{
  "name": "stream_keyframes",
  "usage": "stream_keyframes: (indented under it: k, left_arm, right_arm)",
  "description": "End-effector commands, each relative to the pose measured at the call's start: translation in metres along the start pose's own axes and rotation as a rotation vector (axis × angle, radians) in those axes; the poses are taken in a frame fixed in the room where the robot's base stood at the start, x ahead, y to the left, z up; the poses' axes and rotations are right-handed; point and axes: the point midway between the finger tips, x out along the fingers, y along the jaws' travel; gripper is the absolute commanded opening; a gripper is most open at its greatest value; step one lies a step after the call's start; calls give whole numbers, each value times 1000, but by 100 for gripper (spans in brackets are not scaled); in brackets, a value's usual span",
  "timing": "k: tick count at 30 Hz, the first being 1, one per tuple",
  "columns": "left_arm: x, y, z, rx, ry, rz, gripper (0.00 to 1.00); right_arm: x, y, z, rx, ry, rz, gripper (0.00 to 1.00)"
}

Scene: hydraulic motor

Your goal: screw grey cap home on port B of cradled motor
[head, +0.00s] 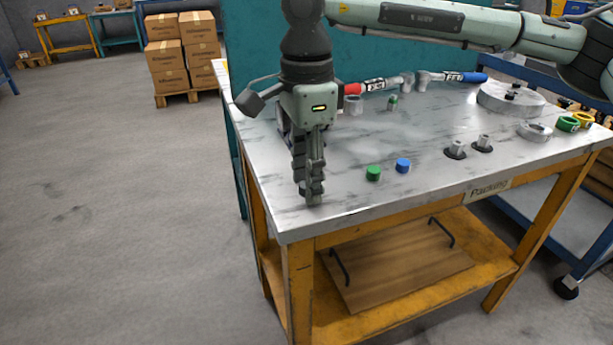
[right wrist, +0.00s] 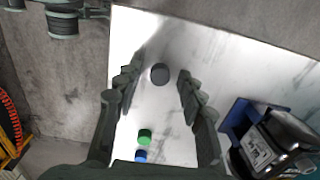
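The grey cap (right wrist: 160,74) shows in the right wrist view as a dark round disc on the white tabletop. My right gripper (right wrist: 160,85) is open around it, one finger on each side with gaps between. In the head view the right gripper (head: 312,192) points down near the table's left front corner and hides the cap. The cradled motor (right wrist: 278,140), dark with a pale label, sits in a blue cradle (right wrist: 236,114) at the right of the wrist view. In the head view it is mostly hidden behind my gripper. I cannot make out port B. My left gripper is not in view.
A green cap (head: 373,173) and a blue cap (head: 403,165) stand right of the gripper on the table (head: 350,205). Two dark-based fittings (head: 455,150), red and blue-handled tools (head: 375,85) and a round grey plate (head: 510,99) lie farther off.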

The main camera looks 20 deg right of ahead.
Motion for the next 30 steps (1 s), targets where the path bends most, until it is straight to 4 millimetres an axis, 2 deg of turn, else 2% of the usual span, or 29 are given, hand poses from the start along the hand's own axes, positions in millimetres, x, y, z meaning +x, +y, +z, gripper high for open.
stream_keyframes:
  k: [22,23,30]
  left_arm:
    - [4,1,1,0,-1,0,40]
    - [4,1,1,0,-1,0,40]
    - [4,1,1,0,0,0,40]
  right_arm:
    - [0,0,0,0,0,0,40]
    - [0,0,0,0,0,0,38]
    - [0,0,0,0,0,0,9]
